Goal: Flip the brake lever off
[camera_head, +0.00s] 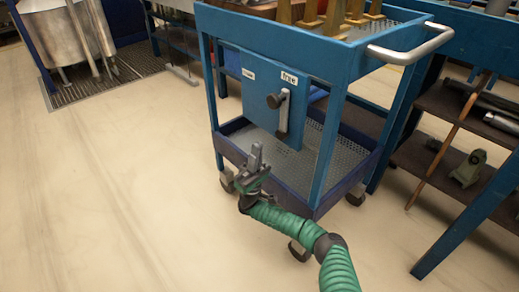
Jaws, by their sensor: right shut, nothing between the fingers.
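My green-sleeved right arm comes in from the bottom right. My left gripper is not in view.
The cart has a silver push handle (411,47), a lower mesh tray and caster wheels (355,194). A blue bench with shelves (468,108) stands at the right, with a wooden stick leaning on it. A metal tank (62,38) is at the back left. The left floor is clear.

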